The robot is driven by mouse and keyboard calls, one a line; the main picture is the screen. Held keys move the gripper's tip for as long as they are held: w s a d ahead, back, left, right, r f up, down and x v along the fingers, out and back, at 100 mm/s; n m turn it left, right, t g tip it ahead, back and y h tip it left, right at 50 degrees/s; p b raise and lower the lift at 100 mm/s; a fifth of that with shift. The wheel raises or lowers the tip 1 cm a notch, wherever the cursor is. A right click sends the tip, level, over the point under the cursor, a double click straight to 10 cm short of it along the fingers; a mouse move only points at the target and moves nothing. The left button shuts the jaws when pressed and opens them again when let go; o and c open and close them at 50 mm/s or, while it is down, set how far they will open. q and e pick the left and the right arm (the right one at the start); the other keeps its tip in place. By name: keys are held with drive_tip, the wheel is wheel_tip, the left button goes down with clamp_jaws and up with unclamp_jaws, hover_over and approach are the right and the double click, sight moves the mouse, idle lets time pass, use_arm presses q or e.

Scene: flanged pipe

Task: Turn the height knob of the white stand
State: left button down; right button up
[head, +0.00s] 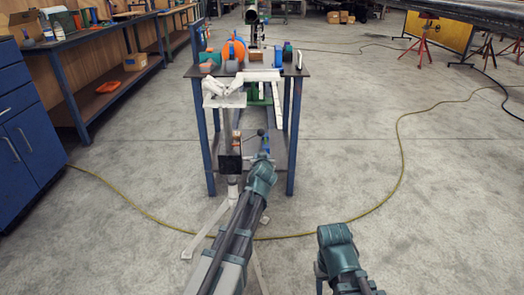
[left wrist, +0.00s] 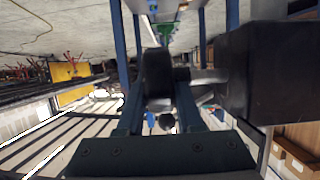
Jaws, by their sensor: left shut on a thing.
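The white stand (head: 233,188) stands on the floor in front of the blue-legged table in the head view, its legs spread and partly hidden behind my left arm. A black round knob (left wrist: 157,73) sits on a short shaft beside this piece.
The blue-legged table (head: 209,140) behind the stand carries several coloured pipe parts and tools. A yellow hose (head: 399,150) curves across the floor. A blue cabinet (head: 30,140) stands at the left. The floor at the right is mostly clear.

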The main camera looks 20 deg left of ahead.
use_arm(q)
drive_tip(key=g+p, duration=0.2)
drive_tip(key=p, duration=0.1)
drive_tip(key=g+h+p, duration=0.1)
drive_tip(key=g+p, duration=0.1)
drive_tip(key=p, duration=0.1)
drive_tip(key=g+h+p, duration=0.1)
drive_tip(key=g+p, duration=0.1)
drive_tip(key=p, duration=0.1)
drive_tip(key=shift+w+r+g+p, duration=0.2)
drive_tip(key=shift+w+g+p, duration=0.2)
drive_tip(key=shift+f+g+h+p, duration=0.2)
drive_tip(key=shift+g+h+p, duration=0.1)
drive_tip(key=shift+g+p, duration=0.65)
drive_tip(key=shift+s+f+g+h+p, duration=0.1)
drive_tip(key=shift+g+h+p, duration=0.1)
drive_tip(key=shift+g, duration=0.5)
drive_tip(key=shift+s+f+g+h+p, duration=0.1)
drive_tip(key=shift+g+p, duration=0.05)
drive_tip(key=shift+g, duration=0.5)
drive_tip(key=c, duration=0.6)
unclamp_jaws()
drive_tip(key=shift+o, duration=0.2)
